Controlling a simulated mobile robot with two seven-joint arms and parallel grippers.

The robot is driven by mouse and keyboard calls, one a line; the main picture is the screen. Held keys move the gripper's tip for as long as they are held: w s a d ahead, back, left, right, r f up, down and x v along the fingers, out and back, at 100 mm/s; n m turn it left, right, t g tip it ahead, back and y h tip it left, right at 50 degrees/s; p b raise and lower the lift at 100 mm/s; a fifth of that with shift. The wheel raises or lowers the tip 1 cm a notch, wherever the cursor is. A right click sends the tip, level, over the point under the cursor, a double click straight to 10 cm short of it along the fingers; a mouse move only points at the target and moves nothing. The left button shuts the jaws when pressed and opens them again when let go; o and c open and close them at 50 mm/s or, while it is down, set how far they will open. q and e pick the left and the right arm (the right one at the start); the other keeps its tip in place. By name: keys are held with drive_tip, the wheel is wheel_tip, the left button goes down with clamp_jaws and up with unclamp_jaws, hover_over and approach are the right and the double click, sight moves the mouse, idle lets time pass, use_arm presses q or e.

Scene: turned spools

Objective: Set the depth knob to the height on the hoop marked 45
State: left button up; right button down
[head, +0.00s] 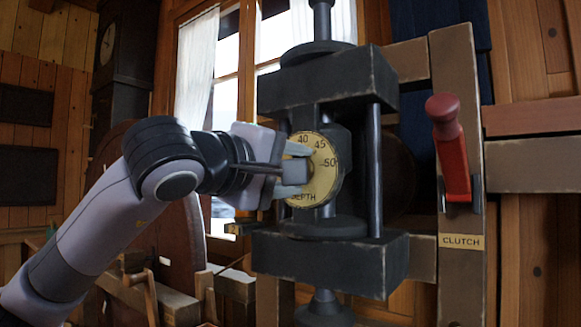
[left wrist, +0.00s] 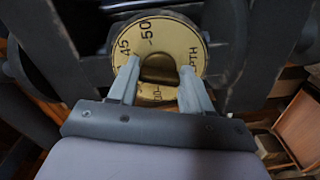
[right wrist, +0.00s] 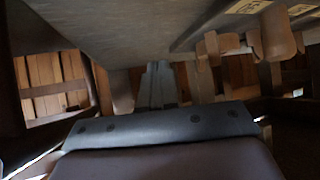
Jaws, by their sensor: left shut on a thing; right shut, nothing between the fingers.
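The depth dial (head: 324,180) is a round yellow plate on the dark press frame in the head view, with 40, 45, 50 and DEPTH readable. It also shows in the left wrist view (left wrist: 190,45). My left gripper (head: 298,172) is shut on the depth knob (left wrist: 159,69) at the dial's centre. The fingers cover part of the scale, and I cannot make out where the knob points. I cannot identify a hoop marked 45. My right gripper (right wrist: 157,78) is shut and empty in the right wrist view, below a grey surface; it is outside the head view.
A red-handled lever (head: 455,150) stands right of the press above a CLUTCH label (head: 461,241). Dark posts (head: 374,170) flank the dial. In the right wrist view, wooden pieces (right wrist: 275,35) and small yellow labels (right wrist: 248,6) lie at upper right; their text is unclear.

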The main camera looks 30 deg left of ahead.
use_arm(q)
drive_tip(key=shift+f+m, duration=0.15)
drive_tip(key=shift+m, duration=2.05)
drive_tip(key=o, duration=1.1)
drive_tip(key=shift+c, duration=0.2)
drive_tip(key=shift+s, duration=0.1)
drive_tip(key=s+a, duration=0.1)
drive_tip(key=s, duration=0.6)
drive_tip(key=shift+b, duration=0.4)
